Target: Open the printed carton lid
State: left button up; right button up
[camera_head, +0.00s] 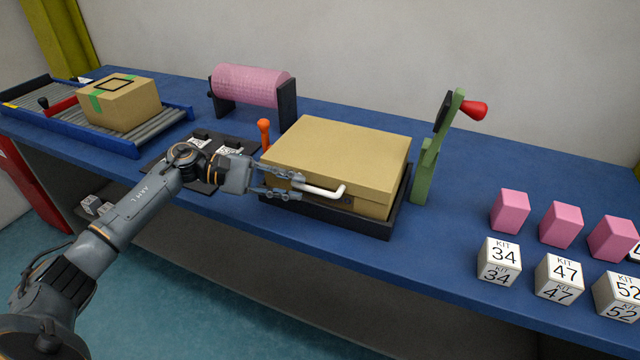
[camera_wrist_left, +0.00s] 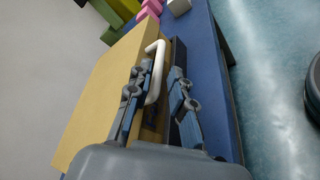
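The tan carton (camera_head: 335,150) sits in a black tray (camera_head: 385,225) on the blue bench, and its lid looks shut. A white bar handle (camera_head: 325,191) sticks out from its front face; it also shows in the wrist view (camera_wrist_left: 157,70). My left gripper (camera_head: 300,187) is at the left end of the handle. In the wrist view its two fingers (camera_wrist_left: 158,90) stand apart, with the handle near the gap between them; contact cannot be told. My right gripper is not in view.
An orange-knobbed lever (camera_head: 264,132) stands just left of the carton, and a green stand with a red knob (camera_head: 474,110) at its right. A pink roll (camera_head: 250,86) is behind. Numbered white blocks (camera_head: 499,258) and pink blocks (camera_head: 510,211) stand at right. A taped box (camera_head: 120,103) sits on rollers.

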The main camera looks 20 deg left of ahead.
aim_at(312, 190)
pick_arm(q)
jog(key=p+x, duration=0.1)
jog(key=x, duration=0.4)
jog(key=shift+w+d+p, duration=0.1)
jog(key=shift+d+p, duration=0.15)
jog(key=shift+p, duration=0.05)
jog(key=shift+w+d+f, duration=0.15)
jog(key=shift+d+f, duration=0.05)
jog(key=shift+d, duration=0.15)
jog(key=shift+c, duration=0.2)
grip_shut()
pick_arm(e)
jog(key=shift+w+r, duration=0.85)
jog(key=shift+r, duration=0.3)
